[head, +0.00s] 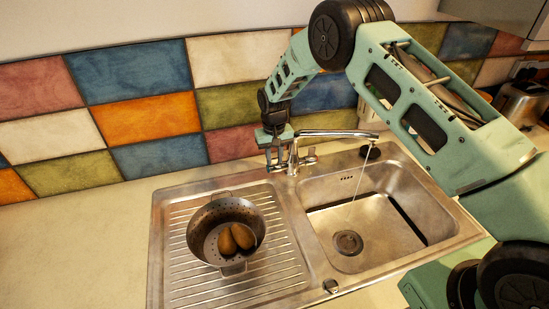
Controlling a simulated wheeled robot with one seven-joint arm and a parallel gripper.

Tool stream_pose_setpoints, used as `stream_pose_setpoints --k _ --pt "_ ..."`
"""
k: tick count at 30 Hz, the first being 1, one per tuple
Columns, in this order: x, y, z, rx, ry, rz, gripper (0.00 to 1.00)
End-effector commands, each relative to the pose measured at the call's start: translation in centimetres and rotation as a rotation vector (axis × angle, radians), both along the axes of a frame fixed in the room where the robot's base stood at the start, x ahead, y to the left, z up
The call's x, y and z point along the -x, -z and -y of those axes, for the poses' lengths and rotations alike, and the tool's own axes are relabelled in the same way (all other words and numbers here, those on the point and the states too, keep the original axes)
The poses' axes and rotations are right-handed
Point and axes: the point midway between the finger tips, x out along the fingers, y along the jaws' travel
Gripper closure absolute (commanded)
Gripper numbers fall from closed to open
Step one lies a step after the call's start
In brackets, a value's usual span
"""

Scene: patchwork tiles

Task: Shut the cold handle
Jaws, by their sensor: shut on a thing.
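A chrome tap (335,134) stands at the back of the steel sink, with its spout turned right over the basin. A thin stream of water (358,185) runs from the spout down towards the drain. One tap handle (311,157) shows on the right of the tap body. My gripper (275,163) points down at the left side of the tap body and is shut on the handle there, which is mostly hidden by the fingers. No hot or cold marking can be made out on either handle.
A metal colander (203,220) with brown, pear-like food (237,238) sits on the ribbed drainboard (285,270) at left. The basin (395,240) is otherwise empty. A tiled wall (150,118) stands close behind the tap. The counter at left (80,245) is clear.

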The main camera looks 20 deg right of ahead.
Motion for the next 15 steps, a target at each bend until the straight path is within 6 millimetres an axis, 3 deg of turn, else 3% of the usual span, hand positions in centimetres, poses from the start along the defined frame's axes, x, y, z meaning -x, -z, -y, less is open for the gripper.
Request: stream_pose_setpoints --k 15 --pt "-1.6 0.4 0.0 -0.001 0.001 -0.244 0.99"
